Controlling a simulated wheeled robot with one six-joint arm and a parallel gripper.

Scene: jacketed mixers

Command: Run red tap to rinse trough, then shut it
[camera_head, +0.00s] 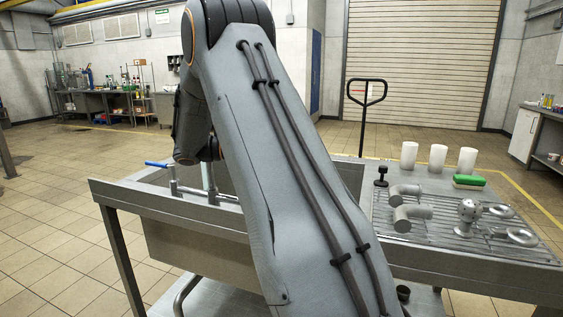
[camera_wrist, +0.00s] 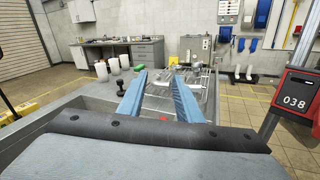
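The steel trough (camera_head: 205,243) shows at the left of the sink bench in the head view; my arm hides much of it. A tap with a blue lever (camera_head: 157,164) stands at its back left. No red tap shows clearly in the head view; my arm may cover it. In the wrist view a small red patch (camera_wrist: 165,119) shows low between my fingers; I cannot tell whether it is the red tap's handle. My gripper (camera_wrist: 158,76) has two blue fingers, clearly apart. No water is visible.
A wire drainboard (camera_head: 455,243) with steel fittings lies right of the trough. White cups (camera_head: 438,157), a green-topped brush (camera_head: 468,181) and a black knobbed part (camera_head: 382,176) stand behind them. A pallet jack handle (camera_head: 366,95) rises behind the bench. A red box (camera_wrist: 295,92) marked 038 is at right.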

